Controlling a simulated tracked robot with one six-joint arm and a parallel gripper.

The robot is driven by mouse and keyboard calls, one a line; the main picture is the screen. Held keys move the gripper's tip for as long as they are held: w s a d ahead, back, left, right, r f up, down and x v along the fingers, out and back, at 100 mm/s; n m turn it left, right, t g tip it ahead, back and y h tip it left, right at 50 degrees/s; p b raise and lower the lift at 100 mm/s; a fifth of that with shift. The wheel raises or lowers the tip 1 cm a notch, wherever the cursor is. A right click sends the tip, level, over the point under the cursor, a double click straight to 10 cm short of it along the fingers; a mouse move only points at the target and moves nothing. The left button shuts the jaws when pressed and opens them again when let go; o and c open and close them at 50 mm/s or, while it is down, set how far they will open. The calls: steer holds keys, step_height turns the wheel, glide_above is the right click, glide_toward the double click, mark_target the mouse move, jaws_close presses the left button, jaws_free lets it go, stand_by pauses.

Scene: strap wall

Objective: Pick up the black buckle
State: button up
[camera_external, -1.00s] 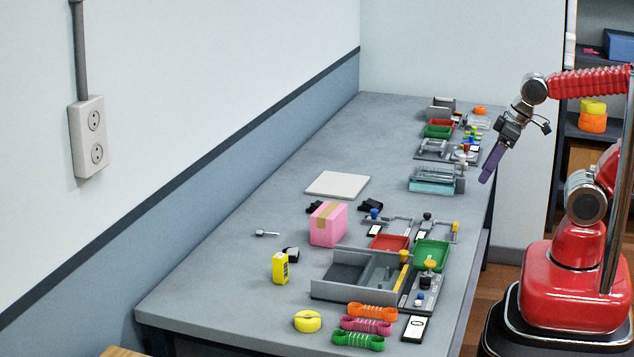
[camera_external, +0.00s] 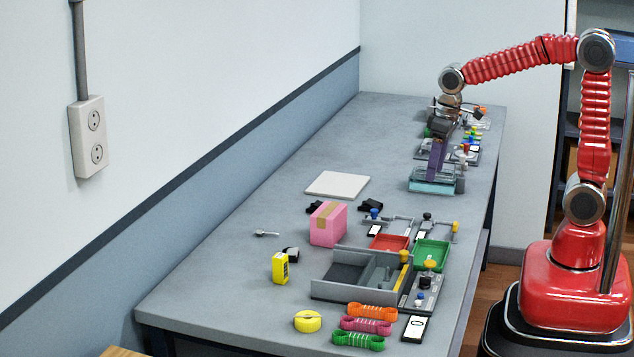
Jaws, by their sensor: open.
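Small black pieces lie on the grey bench (camera_external: 240,290). One black piece (camera_external: 371,205) is just right of the pink box's top, and another (camera_external: 314,207) is at its left. A third black piece (camera_external: 292,254) lies near the yellow bottle. They are too small to tell which is the buckle. My gripper (camera_external: 435,178), with purple fingers pointing down, is open, in front of or over the clear teal-based box. It is well to the right of and farther back than the black pieces. The gap between its fingers is hard to see.
A pink box (camera_external: 328,226) stands close to two black pieces. A white slab (camera_external: 338,185) lies behind them. A grey tray (camera_external: 345,275), red bin (camera_external: 389,242), green bin (camera_external: 431,254) and coloured cord bundles (camera_external: 366,326) fill the front right. The bench's left part is mostly clear.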

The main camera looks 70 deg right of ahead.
steer(key=w+d+g, duration=0.1)
steer(key=w+d, duration=0.2)
steer(key=w, duration=0.6)
steer(key=w+d+f, duration=0.1)
steer(key=w+d, duration=0.3)
steer(key=w, duration=0.6)
steer(key=shift+w+f+g, duration=0.25)
steer(key=shift+g, duration=0.15)
steer(key=shift+f, duration=0.15)
glide_above(371, 202)
step_height(371, 202, down, 8)
steer(key=shift+d+f, duration=0.1)
steer(key=shift+f, duration=0.05)
